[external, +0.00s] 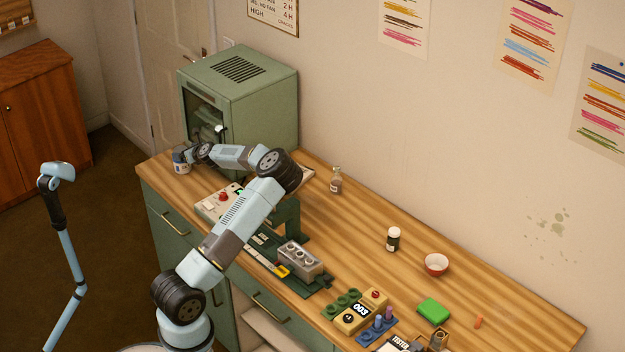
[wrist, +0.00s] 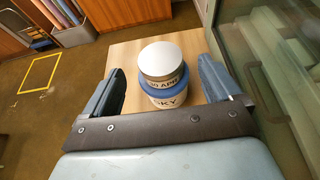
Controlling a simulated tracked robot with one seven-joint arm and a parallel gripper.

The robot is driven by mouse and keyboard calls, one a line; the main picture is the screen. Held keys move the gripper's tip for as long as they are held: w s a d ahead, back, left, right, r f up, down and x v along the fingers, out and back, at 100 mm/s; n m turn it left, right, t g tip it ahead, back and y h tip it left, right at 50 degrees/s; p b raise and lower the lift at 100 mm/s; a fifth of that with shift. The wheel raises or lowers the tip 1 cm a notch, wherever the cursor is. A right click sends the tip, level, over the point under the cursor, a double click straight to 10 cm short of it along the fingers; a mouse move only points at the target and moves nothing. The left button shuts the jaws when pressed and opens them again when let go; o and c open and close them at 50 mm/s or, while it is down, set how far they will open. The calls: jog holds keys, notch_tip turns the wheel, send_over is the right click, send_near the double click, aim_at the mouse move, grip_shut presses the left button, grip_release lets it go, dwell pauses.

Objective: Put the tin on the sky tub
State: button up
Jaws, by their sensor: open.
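The tin (wrist: 160,60) is a short silver can with a pale lid and a dark-lettered label. It appears to sit upright on the sky tub (wrist: 168,101), which has a blue upper part and a pale label reading SKY. In the wrist view my gripper (wrist: 160,72) is open, one finger on each side of the tin with visible gaps. In the external view the tub (external: 180,167) stands at the far left end of the table, with my gripper (external: 192,156) just right of it. The tin is small and hard to make out there.
The green oven-like cabinet (external: 240,95) stands close behind the tub, its glass front (wrist: 265,70) at right in the wrist view. The wooden table's (external: 500,300) left end edge is near.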

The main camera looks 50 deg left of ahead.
jog(key=v, duration=0.6)
jog(key=shift+d, duration=0.4)
jog(key=shift+r, duration=0.15)
jog(key=shift+o, duration=0.8)
